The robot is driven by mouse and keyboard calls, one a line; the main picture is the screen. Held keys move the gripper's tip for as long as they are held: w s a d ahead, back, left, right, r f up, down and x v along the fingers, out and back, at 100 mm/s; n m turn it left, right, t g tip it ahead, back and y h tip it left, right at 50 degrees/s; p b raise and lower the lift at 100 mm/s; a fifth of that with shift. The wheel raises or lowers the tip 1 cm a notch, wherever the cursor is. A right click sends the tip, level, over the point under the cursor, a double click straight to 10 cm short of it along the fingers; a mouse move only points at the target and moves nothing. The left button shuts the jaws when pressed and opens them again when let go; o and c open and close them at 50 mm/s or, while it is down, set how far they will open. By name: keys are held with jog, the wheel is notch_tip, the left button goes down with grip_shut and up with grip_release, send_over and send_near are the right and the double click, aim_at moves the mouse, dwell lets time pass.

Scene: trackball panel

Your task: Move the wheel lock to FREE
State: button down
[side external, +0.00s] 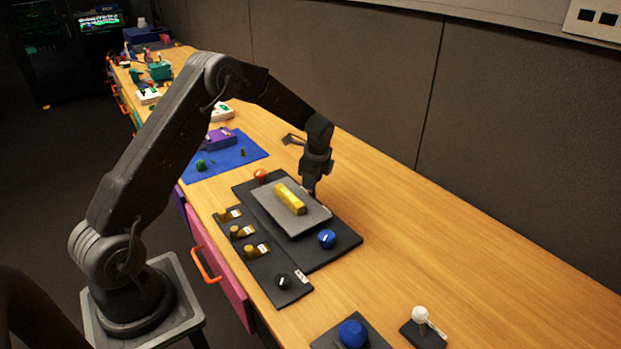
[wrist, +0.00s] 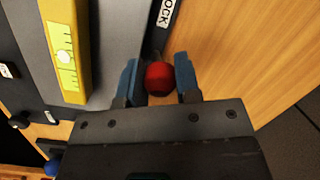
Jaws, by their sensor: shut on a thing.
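The wheel lock shows in the wrist view as a round red knob (wrist: 159,78) at the edge of the panel. A white label (wrist: 165,12) lies just beyond it, and its visible letters read "OCK". My gripper (wrist: 158,80) has one blue finger on each side of the knob and is shut on it. In the side view my gripper (side external: 311,191) reaches down at the far edge of the dark panel (side external: 335,250), and the knob there is hidden. I see no FREE mark, so I cannot tell the lock's setting.
A yellow bar (side external: 290,198) lies on the raised grey plate (side external: 268,203) beside my gripper. An orange ball (side external: 260,175) and a blue ball (side external: 327,239) flank the plate. Several small knobs line the near side.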

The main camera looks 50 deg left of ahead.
jog(key=d+y, duration=0.2)
jog(key=y, duration=0.1)
jog(key=shift+w+d+y, duration=0.1)
jog(key=shift+d+y, duration=0.05)
jog(key=shift+y, duration=0.15)
jog(key=shift+d+f+y, duration=0.2)
jog(key=shift+d+y, duration=0.35)
jog(key=shift+y, duration=0.45)
jog(key=shift+d+f+y, duration=0.2)
jog(key=shift+d+y, duration=0.3)
jog(key=shift+y, duration=0.5)
jog(key=c, duration=0.9)
grip_release()
jog(key=shift+o, duration=0.4)
jog(key=shift+f, duration=0.1)
jog(key=shift+s+f, duration=0.1)
jog(key=shift+s, duration=0.15)
jog(key=v, duration=0.8)
jog(key=shift+w, duration=0.25)
jog(key=shift+d, duration=0.15)
